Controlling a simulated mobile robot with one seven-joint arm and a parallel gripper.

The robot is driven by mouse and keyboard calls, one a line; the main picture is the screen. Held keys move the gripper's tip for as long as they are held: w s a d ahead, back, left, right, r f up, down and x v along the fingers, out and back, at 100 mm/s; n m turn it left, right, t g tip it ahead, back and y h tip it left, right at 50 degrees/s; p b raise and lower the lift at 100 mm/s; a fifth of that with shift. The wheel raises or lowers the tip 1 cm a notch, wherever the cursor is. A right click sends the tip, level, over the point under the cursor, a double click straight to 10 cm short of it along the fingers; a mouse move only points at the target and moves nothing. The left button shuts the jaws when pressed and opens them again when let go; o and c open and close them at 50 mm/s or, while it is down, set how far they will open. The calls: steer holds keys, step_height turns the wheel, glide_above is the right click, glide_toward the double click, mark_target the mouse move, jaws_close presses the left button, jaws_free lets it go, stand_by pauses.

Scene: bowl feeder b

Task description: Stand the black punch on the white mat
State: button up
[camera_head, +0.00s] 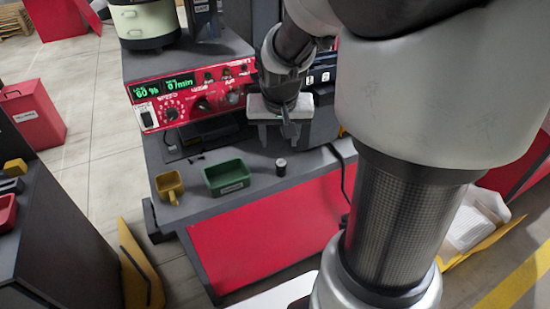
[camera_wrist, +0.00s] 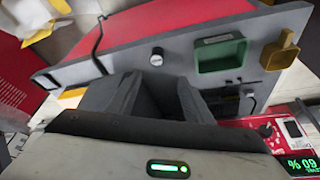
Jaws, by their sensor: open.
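A small black upright cylinder with a pale top (camera_head: 281,167) stands on the grey bench, right of the green bin. I take it for the punch. It also shows in the wrist view (camera_wrist: 157,59), beyond my fingers. My gripper (camera_head: 277,132) is open and empty, hanging above the bench behind the cylinder and apart from it. Its two grey fingers (camera_wrist: 150,88) show spread in the wrist view. A flat white surface (camera_head: 272,296) shows at the bottom edge of the head view, partly cut off; I cannot tell whether it is the white mat.
A green bin (camera_head: 228,178) and a yellow scoop-like cup (camera_head: 169,186) stand left of the cylinder. A red control unit (camera_head: 190,97) with green displays stands behind them. A dark cable runs at the bench's right. The red panel (camera_head: 265,240) in front is clear.

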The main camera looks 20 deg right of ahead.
mark_target(281, 163)
steer(key=b+x, duration=0.2)
steer(key=x, duration=1)
steer(key=shift+w+d, duration=0.1)
steer(key=x, duration=0.1)
steer(key=b+x, duration=0.1)
steer(key=x, duration=0.2)
steer(key=shift+d+f+b, duration=0.1)
steer(key=shift+d+b, duration=0.2)
steer(key=shift+b, duration=0.05)
steer(key=shift+f, duration=0.4)
jaws_close()
